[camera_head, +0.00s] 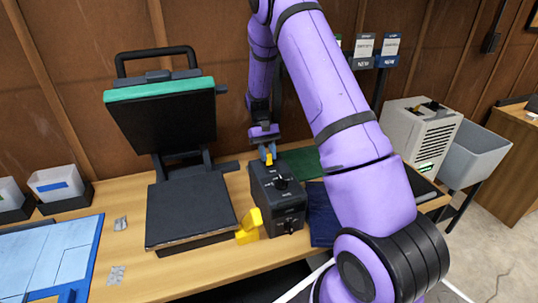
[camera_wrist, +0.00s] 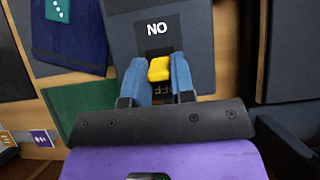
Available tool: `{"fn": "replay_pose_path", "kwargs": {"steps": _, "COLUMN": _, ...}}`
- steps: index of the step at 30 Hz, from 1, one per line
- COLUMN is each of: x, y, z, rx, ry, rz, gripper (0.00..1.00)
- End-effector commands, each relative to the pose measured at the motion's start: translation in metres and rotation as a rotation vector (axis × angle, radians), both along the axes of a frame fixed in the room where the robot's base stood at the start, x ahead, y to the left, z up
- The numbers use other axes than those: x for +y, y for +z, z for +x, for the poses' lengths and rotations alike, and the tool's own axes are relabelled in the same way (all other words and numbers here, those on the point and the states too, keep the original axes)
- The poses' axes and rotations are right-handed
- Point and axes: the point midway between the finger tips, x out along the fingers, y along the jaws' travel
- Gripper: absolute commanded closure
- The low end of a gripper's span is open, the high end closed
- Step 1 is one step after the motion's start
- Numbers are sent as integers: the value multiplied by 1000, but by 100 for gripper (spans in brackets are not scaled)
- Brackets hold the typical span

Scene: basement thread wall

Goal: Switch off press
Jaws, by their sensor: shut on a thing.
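The heat press stands at the left with its lid (camera_head: 162,125) raised above the dark lower plate (camera_head: 188,208). A dark control box (camera_head: 262,190) sits on the table just right of it. My gripper (camera_head: 267,153) is over the back of the box top, pointing down. In the wrist view my gripper (camera_wrist: 158,80) has its blue fingers on either side of a yellow switch (camera_wrist: 158,69), shut on it. An upside-down ON label shows beyond the switch; an OFF label is partly hidden between the fingers. Which way the switch is set, I cannot tell.
A yellow piece (camera_head: 248,227) stands between the plate and the box. Dark blue cloth (camera_head: 323,213) and a green sheet (camera_head: 302,161) lie right of the box. A grey bin (camera_head: 474,155) is farther right. Blue panels (camera_head: 50,255) cover the left table end.

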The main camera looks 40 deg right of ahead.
Motion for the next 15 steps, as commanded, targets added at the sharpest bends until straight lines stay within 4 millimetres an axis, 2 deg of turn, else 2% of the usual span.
{"fn": "replay_pose_path", "kwargs": {"steps": 15, "x": -4, "y": 0, "z": 5, "rx": 95, "ry": -1, "rz": 25, "gripper": 100}}
